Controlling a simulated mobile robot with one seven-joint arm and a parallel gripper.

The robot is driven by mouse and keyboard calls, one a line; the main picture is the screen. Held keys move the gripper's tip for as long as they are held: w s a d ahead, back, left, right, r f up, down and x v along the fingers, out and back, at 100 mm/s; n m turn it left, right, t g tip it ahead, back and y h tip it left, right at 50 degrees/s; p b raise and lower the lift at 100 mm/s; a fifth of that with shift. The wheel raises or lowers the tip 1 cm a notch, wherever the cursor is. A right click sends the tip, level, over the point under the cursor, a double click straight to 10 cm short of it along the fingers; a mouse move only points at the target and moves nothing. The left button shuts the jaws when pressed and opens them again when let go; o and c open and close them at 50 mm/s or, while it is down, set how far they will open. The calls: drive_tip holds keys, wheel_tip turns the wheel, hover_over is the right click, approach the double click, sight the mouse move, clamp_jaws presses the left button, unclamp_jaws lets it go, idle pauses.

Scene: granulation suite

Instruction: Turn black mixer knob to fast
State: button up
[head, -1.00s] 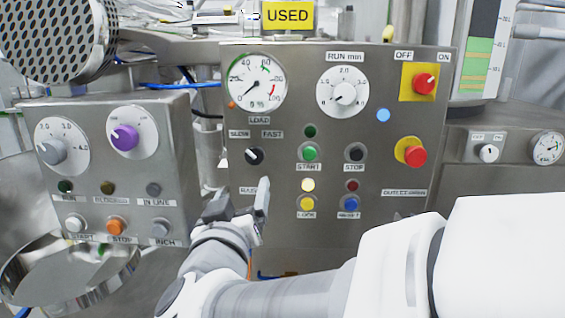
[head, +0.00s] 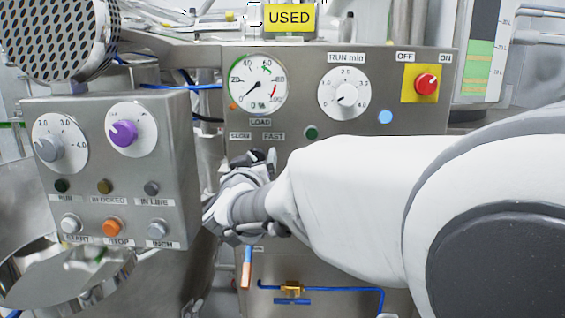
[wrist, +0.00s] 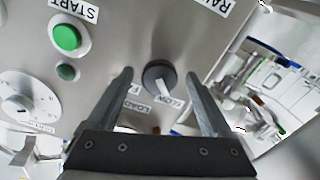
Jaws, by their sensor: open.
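The black mixer knob (wrist: 159,76) shows in the wrist view, on the steel panel below the SLOW and FAST labels; that view is turned upside down. My gripper (wrist: 158,80) is open, with one finger on each side of the knob. I cannot tell whether the fingers touch it. The SLOW label (wrist: 170,98) and part of the FAST label (wrist: 134,90) show between the fingers.
The green START button (wrist: 66,37) is beside the fingers in the wrist view. The load gauge (head: 258,82) and run timer dial (head: 344,93) sit higher on the panel. A smaller control box (head: 170,212) juts out at the left. My arm hides the panel's lower right.

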clamp_jaws()
idle(0.4)
drive_tip(key=shift+m, duration=0.3)
drive_tip(key=m+b, duration=0.1)
drive_tip(key=m, duration=0.2)
drive_tip(key=shift+f+m, duration=0.1)
drive_tip(key=shift+m, duration=0.2)
drive_tip(key=m+b, duration=0.1)
drive_tip(key=m, duration=0.3)
drive_tip(key=shift+m+b, duration=0.3)
drive_tip(key=m+b, duration=0.2)
drive_tip(key=m, duration=0.2)
drive_tip(key=shift+m, duration=0.3)
drive_tip(key=shift+m+b, duration=1.2)
drive_tip(key=shift+m, duration=1)
